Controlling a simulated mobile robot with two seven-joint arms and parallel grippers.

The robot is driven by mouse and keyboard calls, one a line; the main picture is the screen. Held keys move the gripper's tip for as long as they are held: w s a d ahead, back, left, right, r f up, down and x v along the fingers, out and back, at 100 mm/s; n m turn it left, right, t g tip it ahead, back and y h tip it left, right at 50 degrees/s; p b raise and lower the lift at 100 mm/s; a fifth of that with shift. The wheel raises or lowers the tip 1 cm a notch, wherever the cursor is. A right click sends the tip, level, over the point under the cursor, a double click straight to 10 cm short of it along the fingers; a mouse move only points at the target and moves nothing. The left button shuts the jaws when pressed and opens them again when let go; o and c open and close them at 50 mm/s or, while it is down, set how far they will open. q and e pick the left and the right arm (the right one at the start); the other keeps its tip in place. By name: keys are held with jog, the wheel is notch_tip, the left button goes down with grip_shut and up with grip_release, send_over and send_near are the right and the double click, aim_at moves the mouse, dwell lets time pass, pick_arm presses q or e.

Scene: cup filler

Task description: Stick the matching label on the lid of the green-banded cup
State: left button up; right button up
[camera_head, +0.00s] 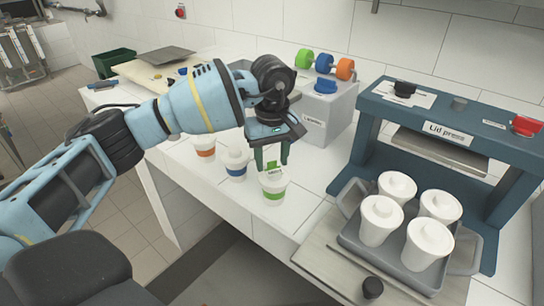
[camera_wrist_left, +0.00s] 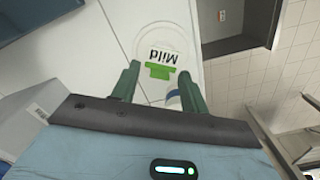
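The green-banded cup (camera_head: 274,193) stands upright on the white counter with a white lid. A white label with a green mark, reading "Mild" (camera_wrist_left: 162,56), appears to lie on the lid in the left wrist view; its green part (camera_head: 272,165) also shows in the head view. My left gripper (camera_head: 271,164) is just above this lid, pointing down. Its two green fingers (camera_wrist_left: 158,70) are spread apart, one on either side of the label's green part. Whether the fingertips touch the lid is unclear. My right gripper is in neither view.
Orange-banded (camera_head: 205,148) and blue-banded (camera_head: 236,163) cups stand to the left. A grey label box (camera_head: 327,112) carries green, blue and orange rolls behind. A lid press (camera_head: 447,133) and a tray (camera_head: 350,212) of several white lidded cups are at right.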

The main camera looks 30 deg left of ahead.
pick_arm(q)
jog(key=shift+r, duration=3.9)
jog(key=shift+f, duration=0.1)
